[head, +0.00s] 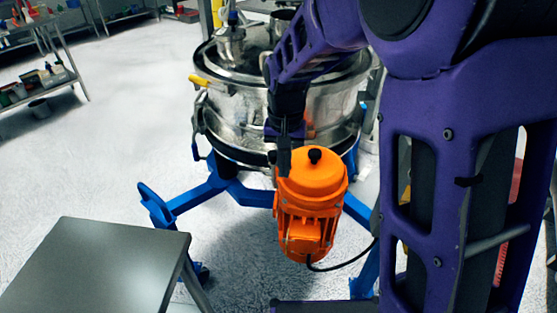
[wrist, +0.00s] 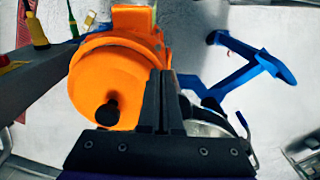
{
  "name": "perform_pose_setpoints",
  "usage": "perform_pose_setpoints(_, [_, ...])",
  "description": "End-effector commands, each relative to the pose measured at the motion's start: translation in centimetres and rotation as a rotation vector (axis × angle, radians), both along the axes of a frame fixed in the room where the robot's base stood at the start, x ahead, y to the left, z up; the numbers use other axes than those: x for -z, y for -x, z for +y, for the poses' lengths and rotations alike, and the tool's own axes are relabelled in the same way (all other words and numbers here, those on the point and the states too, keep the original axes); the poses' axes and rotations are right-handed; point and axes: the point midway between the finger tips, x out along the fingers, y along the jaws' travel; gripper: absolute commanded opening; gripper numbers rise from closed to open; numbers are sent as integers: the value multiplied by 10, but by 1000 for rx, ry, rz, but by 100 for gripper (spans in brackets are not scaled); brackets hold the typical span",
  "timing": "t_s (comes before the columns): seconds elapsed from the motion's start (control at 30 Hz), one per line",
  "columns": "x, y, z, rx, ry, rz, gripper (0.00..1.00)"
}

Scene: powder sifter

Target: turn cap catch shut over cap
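An orange motor (head: 305,215) hangs at the front of the steel sifter, and its rounded orange cap (head: 318,178) is on top. The cap fills the left middle of the wrist view (wrist: 98,72). A black knob (head: 315,156) stands on the cap; it also shows in the wrist view (wrist: 107,112). I cannot tell whether this knob is the cap catch, and no other catch is clear. My gripper (head: 284,162) points down at the cap's left edge. In the wrist view its dark fingers (wrist: 164,100) are together, with nothing visible between them; they partly hide the cap's edge.
The steel sifter drum (head: 236,112) stands behind the motor on blue legs (head: 185,200). A grey table (head: 95,265) is at the front left. A black cable (head: 345,262) runs from the motor. Shelves with bottles are at the far left. Floor between is clear.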

Motion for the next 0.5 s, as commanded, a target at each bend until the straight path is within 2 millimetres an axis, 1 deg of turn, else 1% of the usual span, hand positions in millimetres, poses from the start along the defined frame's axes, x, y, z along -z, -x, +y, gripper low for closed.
perform_pose_setpoints(0.03, [16,6,-3,1,9,25,0])
perform_pose_setpoints(0.5, [17,-2,-6,3,9,21,0])
